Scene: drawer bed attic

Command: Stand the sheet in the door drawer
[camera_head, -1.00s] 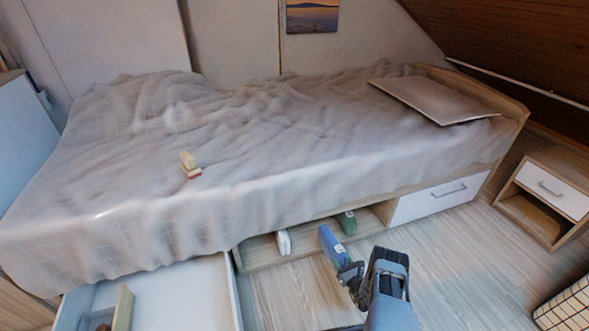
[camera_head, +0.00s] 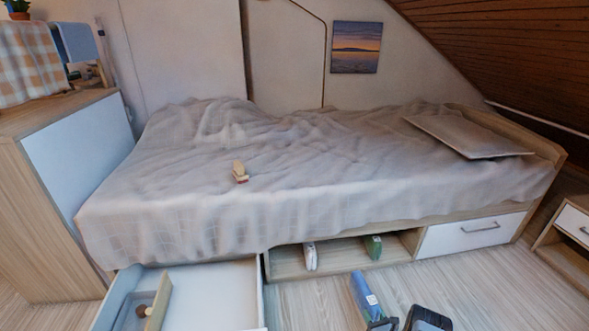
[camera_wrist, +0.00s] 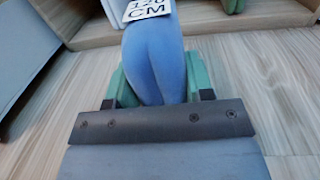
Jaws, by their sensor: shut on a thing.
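A blue folded sheet (camera_head: 364,294) with a white label stands upright in my gripper (camera_head: 384,325) in front of the bed, above the floor. In the wrist view the sheet (camera_wrist: 153,52) is pinched between the green fingers of my gripper (camera_wrist: 158,88), and its label reads "120 CM". An open white drawer (camera_head: 262,295) sticks out from under the bed at left. It has a wooden divider (camera_head: 160,303) and small brown round things in its left part. A shut drawer with a white front (camera_head: 470,234) is under the bed at right. I cannot tell which is the door drawer.
An open shelf (camera_head: 285,266) under the bed holds a white item (camera_head: 311,257) and a green item (camera_head: 373,247). A wooden block-like object (camera_head: 239,172) and a flat board (camera_head: 465,135) lie on the bed. Floor (camera_head: 310,308) is clear between drawer and sheet.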

